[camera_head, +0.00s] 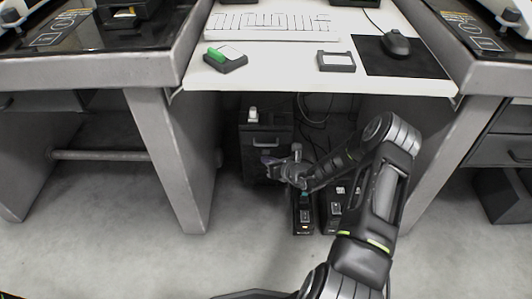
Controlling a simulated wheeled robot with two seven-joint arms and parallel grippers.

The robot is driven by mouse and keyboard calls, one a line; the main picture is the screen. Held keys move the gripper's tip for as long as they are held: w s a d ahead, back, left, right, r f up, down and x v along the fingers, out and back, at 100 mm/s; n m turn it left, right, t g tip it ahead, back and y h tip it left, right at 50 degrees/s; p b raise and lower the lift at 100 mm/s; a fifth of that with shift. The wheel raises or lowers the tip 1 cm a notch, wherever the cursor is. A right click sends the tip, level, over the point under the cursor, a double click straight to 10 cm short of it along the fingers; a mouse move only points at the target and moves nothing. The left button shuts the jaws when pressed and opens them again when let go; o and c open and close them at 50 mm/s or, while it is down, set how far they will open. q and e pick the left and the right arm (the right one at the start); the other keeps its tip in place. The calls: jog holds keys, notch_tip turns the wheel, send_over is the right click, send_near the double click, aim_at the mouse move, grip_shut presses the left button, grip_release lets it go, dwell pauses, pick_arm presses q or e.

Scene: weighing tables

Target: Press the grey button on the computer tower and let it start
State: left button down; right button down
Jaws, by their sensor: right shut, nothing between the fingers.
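Under the white desk, my right gripper (272,162) is shut and empty, reaching in from the right. It is in front of a dark cabinet-like box (256,131) with a handle. Below it on the floor stand two narrow black units: one (304,216) with a small orange light, the other (333,211) to its right, partly covered by my arm. Which of these is the computer tower is hard to tell. The grey button cannot be made out, and I cannot tell whether the gripper touches anything. My left gripper is not in view.
The white desk (280,65) above holds a keyboard (271,26), a green-and-grey item (226,59), a small grey frame (336,61) and a mouse (396,43) on a dark pad. Grey desk legs (168,150) flank the opening. Cables hang behind. The floor in front is clear.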

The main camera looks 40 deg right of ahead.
jog(key=shift+w+d, duration=0.1)
jog(key=shift+w+d, duration=0.15)
jog(key=shift+w, duration=0.1)
jog(key=shift+w+d, duration=0.25)
jog(key=shift+w, duration=0.05)
dwell(1.2)
jog(key=shift+s+a+p, duration=0.5)
jog(key=shift+s, duration=0.15)
